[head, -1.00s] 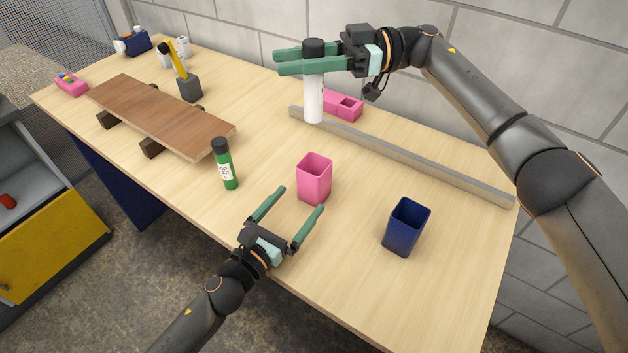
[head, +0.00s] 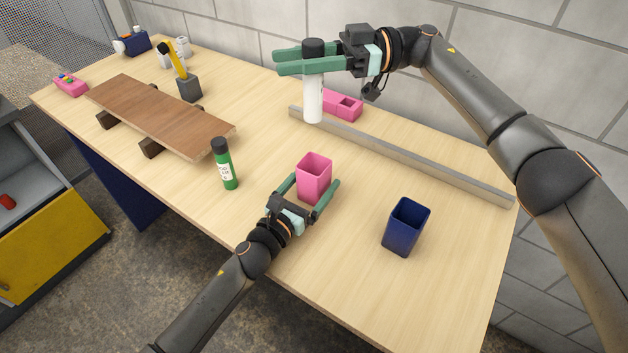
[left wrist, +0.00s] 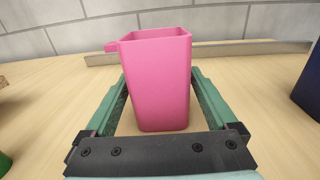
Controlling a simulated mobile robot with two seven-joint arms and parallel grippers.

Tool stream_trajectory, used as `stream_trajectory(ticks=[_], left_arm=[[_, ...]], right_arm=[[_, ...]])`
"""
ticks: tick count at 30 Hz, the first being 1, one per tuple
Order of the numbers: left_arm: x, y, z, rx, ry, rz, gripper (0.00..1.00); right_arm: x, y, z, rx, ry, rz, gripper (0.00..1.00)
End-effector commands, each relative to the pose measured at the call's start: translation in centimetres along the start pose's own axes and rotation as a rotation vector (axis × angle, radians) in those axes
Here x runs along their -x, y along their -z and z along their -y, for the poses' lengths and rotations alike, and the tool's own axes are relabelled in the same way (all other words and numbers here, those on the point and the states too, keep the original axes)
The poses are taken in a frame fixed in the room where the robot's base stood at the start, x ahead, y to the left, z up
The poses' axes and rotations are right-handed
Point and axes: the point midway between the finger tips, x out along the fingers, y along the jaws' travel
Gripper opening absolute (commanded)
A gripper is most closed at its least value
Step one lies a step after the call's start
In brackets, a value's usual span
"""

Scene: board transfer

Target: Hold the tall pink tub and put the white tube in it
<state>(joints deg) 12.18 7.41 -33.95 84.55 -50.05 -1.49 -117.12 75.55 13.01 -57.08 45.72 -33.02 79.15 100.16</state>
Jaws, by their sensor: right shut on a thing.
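The tall pink tub (head: 314,176) stands upright and open-topped on the table, and it fills the middle of the left wrist view (left wrist: 156,85). My left gripper (head: 314,184) is open, with one finger on each side of the tub low down. In the left wrist view, gaps show between the fingers (left wrist: 159,100) and the tub's walls. My right gripper (head: 279,62) is shut on the white tube (head: 313,100), which has a black cap. It holds the tube upright, behind the tub in the head view. The tube is not seen in the left wrist view.
A dark blue tub (head: 405,228) stands to the right and a green tube (head: 225,168) to the left. A grey bar (head: 420,163) runs along the back, with a pink block (head: 345,105) behind it. A raised brown board (head: 160,115) lies further left.

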Motion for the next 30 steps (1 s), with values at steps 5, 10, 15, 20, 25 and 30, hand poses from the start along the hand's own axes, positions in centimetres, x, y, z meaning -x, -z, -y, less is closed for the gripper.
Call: stream_trajectory(ticks=[5, 10, 15, 20, 25, 30], left_arm=[[0.0, 0.0, 0.0, 0.000, 0.000, 0.000, 0.70], [0.0, 0.0, 0.0, 0.000, 0.000, 0.000, 0.51], [0.0, 0.0, 0.0, 0.000, 0.000, 0.000, 0.31], [0.0, 0.0, 0.0, 0.000, 0.000, 0.000, 0.18], [0.0, 0.0, 0.0, 0.000, 0.000, 0.000, 0.18], [0.0, 0.0, 0.0, 0.000, 0.000, 0.000, 0.18]], right_arm=[[0.0, 0.1, 0.0, 0.001, 0.000, -0.001, 0.00], [0.0, 0.1, 0.0, 0.001, 0.000, -0.001, 0.00], [0.0, 0.1, 0.0, 0.001, 0.000, -0.001, 0.00], [0.0, 0.1, 0.0, 0.001, 0.000, -0.001, 0.00], [0.0, -0.6, 0.0, -0.002, 0.000, -0.001, 0.00], [0.0, -1.8, 0.0, -0.001, 0.000, -0.001, 0.00]])
